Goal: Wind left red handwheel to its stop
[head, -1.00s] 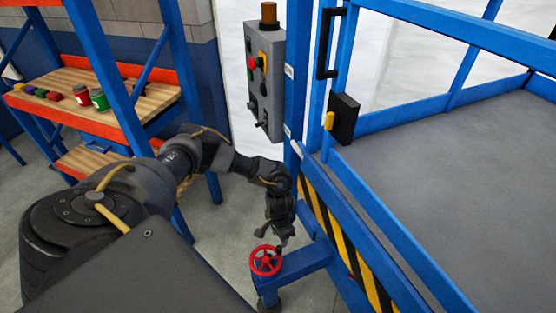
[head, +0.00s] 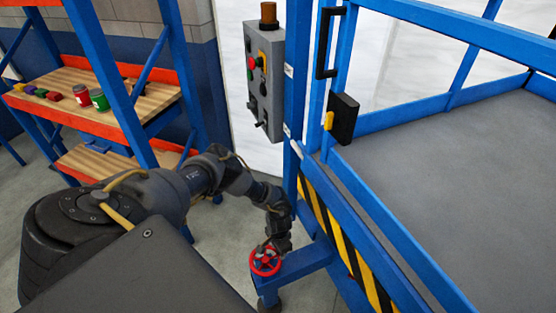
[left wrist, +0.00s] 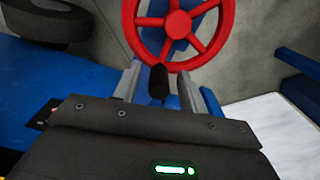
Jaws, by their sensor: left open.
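The red handwheel (head: 265,262) sits on the end of a low blue bracket (head: 300,262) in front of the blue frame. In the left wrist view the red handwheel (left wrist: 178,24) fills the top middle, its spokes and hub showing. A short black knob (left wrist: 158,82) on its near rim stands between the fingers. My left gripper (head: 268,246) is down at the handwheel from above, and its fingers partly hide the wheel in the head view. In the left wrist view my left gripper (left wrist: 160,85) is open, with a finger on either side of the knob. My right gripper is out of view.
A grey control box (head: 264,80) with buttons hangs on the blue post above. A shelf rack (head: 120,100) with small items stands at left. A blue railed platform (head: 450,150) with a striped edge lies at right. A dark wheel (left wrist: 45,20) shows in the left wrist view.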

